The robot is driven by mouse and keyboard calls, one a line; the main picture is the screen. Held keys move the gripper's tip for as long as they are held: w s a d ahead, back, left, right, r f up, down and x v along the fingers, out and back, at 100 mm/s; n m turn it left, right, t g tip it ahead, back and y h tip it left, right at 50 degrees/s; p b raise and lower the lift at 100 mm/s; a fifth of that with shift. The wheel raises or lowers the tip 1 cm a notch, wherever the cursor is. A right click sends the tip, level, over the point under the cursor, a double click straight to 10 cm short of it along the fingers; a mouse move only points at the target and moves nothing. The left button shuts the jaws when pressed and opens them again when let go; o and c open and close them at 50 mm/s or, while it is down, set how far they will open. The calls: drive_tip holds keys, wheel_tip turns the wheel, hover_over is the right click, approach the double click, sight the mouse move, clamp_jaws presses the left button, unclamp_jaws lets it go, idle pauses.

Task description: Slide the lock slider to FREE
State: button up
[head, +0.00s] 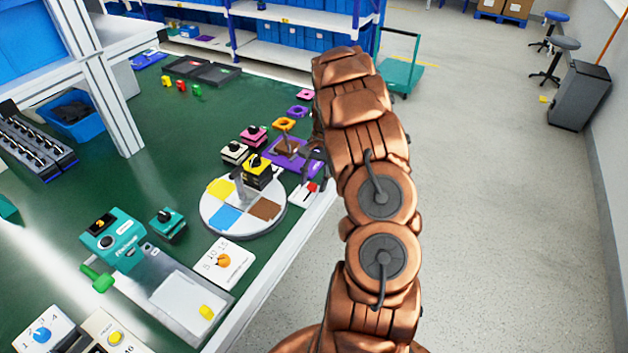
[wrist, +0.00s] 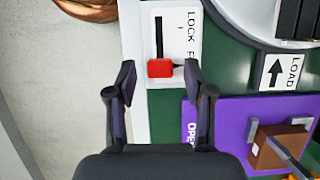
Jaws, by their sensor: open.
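The lock slider is a white plate (wrist: 178,40) with a dark straight slot and a red knob (wrist: 160,68). The slot shows above the knob, which sits at its lower visible end in the wrist view. "LOCK" is printed beside the upper part and an "F" lower down; the rest of that word is hidden by the right finger. My gripper (wrist: 158,77) is open, with a fingertip on each side of the knob and a gap to it on the left. Contact on the right is unclear. In the head view the slider's red knob (head: 312,187) shows at the table edge.
A purple plate (wrist: 230,110) with a brown block lies right of the slider, and a LOAD arrow label (wrist: 281,72) is above it. A round turntable (head: 225,221) with coloured sectors and a yellow-topped switch (head: 257,170) stands close by. Open floor lies beyond the table edge.

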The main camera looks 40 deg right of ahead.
drive_tip(key=v, duration=1.2)
idle(0.6)
